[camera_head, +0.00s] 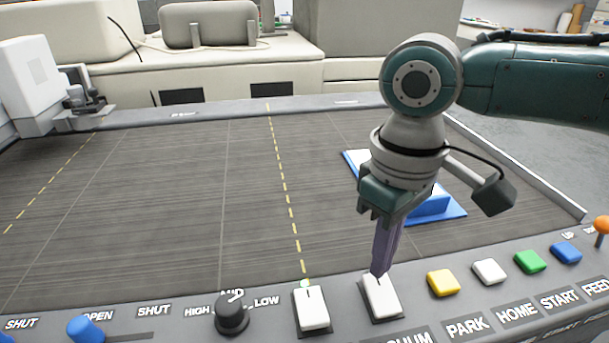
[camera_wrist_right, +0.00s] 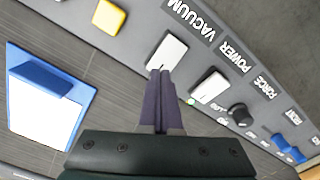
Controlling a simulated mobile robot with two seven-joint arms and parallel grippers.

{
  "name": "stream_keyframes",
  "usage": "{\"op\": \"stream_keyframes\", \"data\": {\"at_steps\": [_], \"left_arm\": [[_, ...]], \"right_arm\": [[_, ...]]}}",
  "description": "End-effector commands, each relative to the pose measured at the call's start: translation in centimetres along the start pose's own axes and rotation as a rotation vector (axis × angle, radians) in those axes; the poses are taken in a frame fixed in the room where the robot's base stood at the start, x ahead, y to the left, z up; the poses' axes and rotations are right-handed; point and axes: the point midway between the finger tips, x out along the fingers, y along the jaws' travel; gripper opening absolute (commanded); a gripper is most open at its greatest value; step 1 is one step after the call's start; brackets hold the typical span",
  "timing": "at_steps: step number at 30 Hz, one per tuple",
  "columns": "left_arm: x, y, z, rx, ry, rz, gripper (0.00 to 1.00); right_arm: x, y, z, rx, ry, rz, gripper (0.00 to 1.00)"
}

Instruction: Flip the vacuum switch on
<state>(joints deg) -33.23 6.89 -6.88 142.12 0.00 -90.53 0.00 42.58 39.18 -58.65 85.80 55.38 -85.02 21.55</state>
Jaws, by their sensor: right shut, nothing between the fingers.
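The vacuum switch (camera_head: 382,298) is a white rocker in a dark frame on the front panel, behind its partly cut-off label. It also shows in the right wrist view (camera_wrist_right: 168,51), beside the word VACUUM. My right gripper (camera_head: 379,272) points down with its purple-grey fingers shut and empty. The fingertips (camera_wrist_right: 160,74) are at the far edge of the vacuum switch; I cannot tell if they touch it. No lit lamp shows by this switch. My left gripper is not in view.
The power switch (camera_head: 312,309) stands left of the vacuum switch, with a lit green lamp (camera_head: 305,283) behind it. A black knob (camera_head: 232,314) is further left. A yellow button (camera_head: 443,282) sits close on the right. A blue tray-like piece (camera_head: 451,212) lies on the bed behind the gripper.

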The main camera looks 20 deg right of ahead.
Motion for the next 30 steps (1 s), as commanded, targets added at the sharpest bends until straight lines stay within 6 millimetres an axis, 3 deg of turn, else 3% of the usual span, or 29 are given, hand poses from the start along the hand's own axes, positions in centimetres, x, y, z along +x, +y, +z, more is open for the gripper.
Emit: {"op": "stream_keyframes", "data": {"at_steps": [30], "left_arm": [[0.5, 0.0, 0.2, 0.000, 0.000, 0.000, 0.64]], "right_arm": [[1.0, 0.0, 0.0, 0.000, 0.000, -0.001, 0.00]]}}
